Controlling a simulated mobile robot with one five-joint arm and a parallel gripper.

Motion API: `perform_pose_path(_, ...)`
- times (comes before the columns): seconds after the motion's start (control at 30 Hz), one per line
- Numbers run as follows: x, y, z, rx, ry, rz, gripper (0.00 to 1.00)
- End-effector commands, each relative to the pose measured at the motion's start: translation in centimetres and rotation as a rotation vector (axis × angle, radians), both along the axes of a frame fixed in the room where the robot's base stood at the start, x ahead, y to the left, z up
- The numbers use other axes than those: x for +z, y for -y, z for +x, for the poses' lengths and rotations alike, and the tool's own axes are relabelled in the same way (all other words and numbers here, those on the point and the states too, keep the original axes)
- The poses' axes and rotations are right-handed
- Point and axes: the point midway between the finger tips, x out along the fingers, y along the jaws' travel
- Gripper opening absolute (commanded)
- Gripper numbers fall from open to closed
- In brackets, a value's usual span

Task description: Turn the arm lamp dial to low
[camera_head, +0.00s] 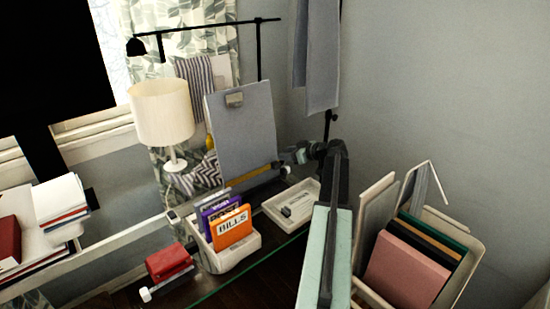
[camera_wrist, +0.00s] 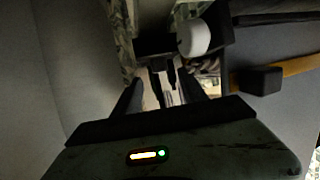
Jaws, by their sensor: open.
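The black arm lamp (camera_head: 205,26) stands at the back in the head view, with a small shade at its left end and a thin post on the right. I cannot make out its dial there. In the wrist view a white rounded piece (camera_wrist: 193,38) sits against a dark body just beyond my fingers; I cannot tell if it is the dial. My gripper (camera_wrist: 163,88) is open, its dark fingers apart with nothing clearly held. In the head view my arm reaches back to the right of the grey clipboard (camera_head: 247,130), and its fingertips are hard to see.
A cream table lamp (camera_head: 162,112) stands at the left. On the desk are a white file box (camera_head: 243,252) with a BILLS folder, a red punch-like thing (camera_head: 168,262) and a white tray (camera_head: 284,215). A bin of folders (camera_head: 462,270) is at the right.

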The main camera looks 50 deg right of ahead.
Motion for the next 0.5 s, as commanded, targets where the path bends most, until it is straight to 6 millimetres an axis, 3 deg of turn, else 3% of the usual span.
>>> perform_pose_path(0.23,-2.2,-0.6,4.3,0.001,0.000,-0.001,0.50)
perform_pose_path(0.5,-2.2,-0.8,5.1,-0.001,0.000,0.000,0.50)
